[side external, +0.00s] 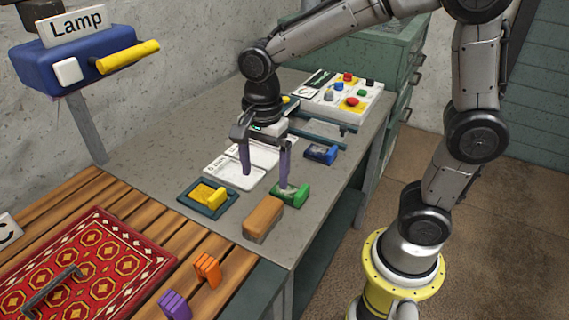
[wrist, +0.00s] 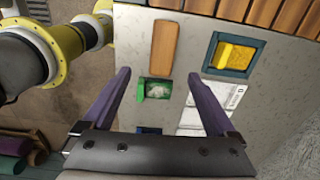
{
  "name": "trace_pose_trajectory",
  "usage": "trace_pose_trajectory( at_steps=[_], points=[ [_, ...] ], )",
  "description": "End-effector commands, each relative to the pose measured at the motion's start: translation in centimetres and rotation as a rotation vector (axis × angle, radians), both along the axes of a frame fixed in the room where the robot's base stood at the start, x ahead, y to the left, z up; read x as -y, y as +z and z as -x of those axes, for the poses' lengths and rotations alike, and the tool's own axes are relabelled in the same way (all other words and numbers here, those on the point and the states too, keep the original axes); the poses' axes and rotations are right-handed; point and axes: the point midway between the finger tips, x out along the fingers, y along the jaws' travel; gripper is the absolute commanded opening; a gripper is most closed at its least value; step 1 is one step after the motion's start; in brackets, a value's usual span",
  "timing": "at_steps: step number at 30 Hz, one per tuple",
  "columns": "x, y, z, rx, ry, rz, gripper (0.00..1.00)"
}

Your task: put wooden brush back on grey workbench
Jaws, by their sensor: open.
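The wooden brush (side external: 263,219) lies on the grey workbench (side external: 222,260), close to its right edge and near the wooden slats. It also shows at the top of the wrist view (wrist: 165,50), lying flat and long. My gripper (side external: 265,178) is above the bench, behind the brush in the side view, with its two purple fingers wide apart. In the wrist view my gripper (wrist: 162,95) is open and empty, and the brush lies beyond the fingertips, not touching them.
A button box (side external: 342,93) stands behind. A patterned rug (side external: 85,262) with a handle lies on slats, near orange and purple pieces.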

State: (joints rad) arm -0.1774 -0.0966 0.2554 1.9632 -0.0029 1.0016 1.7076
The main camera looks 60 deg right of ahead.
Motion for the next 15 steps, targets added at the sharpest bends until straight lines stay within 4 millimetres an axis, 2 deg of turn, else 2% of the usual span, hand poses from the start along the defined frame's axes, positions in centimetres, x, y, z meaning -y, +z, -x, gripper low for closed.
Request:
trace_pose_trajectory(
  at_steps=[5,9,15],
  points=[
    [1.4,2.5,2.4,0.091,0.26,0.004,0.92],
    [2.8,4.4,5.3,0.192,0.572,0.046,0.92],
    [4.3,5.8,9.6,0.311,1.014,0.173,0.92]
  ],
)
